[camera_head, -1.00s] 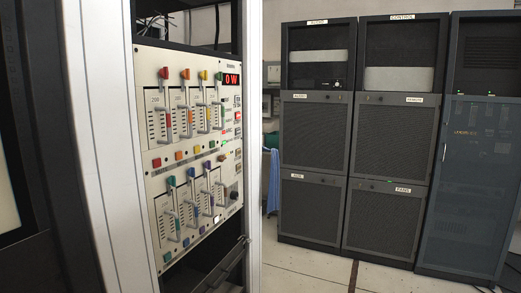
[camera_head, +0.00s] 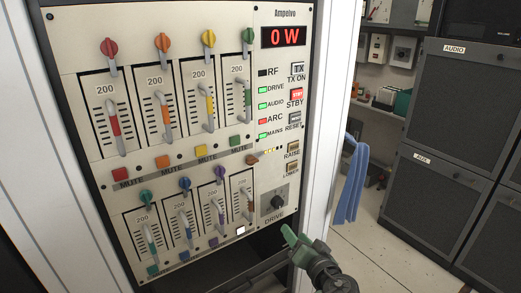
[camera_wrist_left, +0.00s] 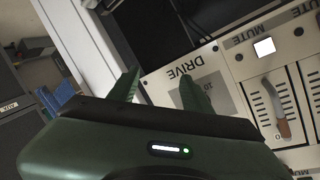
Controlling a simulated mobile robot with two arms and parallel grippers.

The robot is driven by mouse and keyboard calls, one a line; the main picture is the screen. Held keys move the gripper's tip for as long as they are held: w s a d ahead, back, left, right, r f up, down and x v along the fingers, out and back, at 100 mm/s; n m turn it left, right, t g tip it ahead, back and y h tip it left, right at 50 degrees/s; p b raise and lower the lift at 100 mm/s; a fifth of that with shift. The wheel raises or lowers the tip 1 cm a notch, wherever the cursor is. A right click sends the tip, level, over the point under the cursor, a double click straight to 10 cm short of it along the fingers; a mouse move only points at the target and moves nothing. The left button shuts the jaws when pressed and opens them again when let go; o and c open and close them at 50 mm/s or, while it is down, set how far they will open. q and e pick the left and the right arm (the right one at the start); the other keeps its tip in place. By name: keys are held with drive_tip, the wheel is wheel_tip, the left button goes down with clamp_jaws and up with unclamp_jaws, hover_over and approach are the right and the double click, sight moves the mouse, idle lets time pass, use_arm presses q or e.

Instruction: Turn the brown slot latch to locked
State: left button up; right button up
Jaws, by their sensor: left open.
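The brown slot latch (camera_head: 252,159) is a small knob at the top of the rightmost slot in the panel's lower row. It looks turned sideways, unlike the upright latches beside it. The slider handle (camera_head: 250,205) with a brown grip sits in the slot below it; that handle also shows, upside down, in the left wrist view (camera_wrist_left: 283,128). My left gripper (camera_head: 290,236) has green fingers, open and empty, in front of the panel's lower right corner, below the DRIVE knob and apart from the latch. In the left wrist view its fingers (camera_wrist_left: 160,92) are spread near the DRIVE label. My right gripper is not in view.
The DRIVE knob (camera_head: 279,202) sticks out between my left gripper and the brown slot. Purple (camera_head: 217,171), blue (camera_head: 185,184) and teal latches stand to the left. A lit white button (camera_head: 240,230) is below. White rack posts edge the panel. Blue cloth (camera_head: 352,185) hangs at right.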

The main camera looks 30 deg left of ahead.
use_arm(q)
drive_tip(key=s+r+n+g+y+p, duration=0.1)
drive_tip(key=s+r+n+y, duration=0.15)
drive_tip(key=r, duration=0.55)
drive_tip(key=s+r+n+y+p, duration=0.15)
drive_tip(key=r+n, duration=0.25)
drive_tip(key=r, duration=0.5)
drive_tip(key=n+g+y, duration=0.1)
drive_tip(key=n+g, duration=0.1)
drive_tip(key=n, duration=0.3)
approach(254, 163)
drive_tip(key=a, duration=0.1)
drive_tip(key=p+x, duration=0.2)
drive_tip(key=x, duration=0.4)
drive_tip(key=shift+w+a+r+p, duration=0.15)
drive_tip(key=shift+a+p, duration=0.05)
drive_tip(key=shift+p, duration=0.2)
drive_tip(key=shift+w+a, duration=0.25)
drive_tip(key=shift+a, duration=0.3)
drive_tip(key=shift+w, duration=0.1)
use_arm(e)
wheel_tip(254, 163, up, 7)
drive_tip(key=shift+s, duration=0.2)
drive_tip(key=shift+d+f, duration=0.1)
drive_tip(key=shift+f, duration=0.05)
use_arm(q)
clamp_jaws()
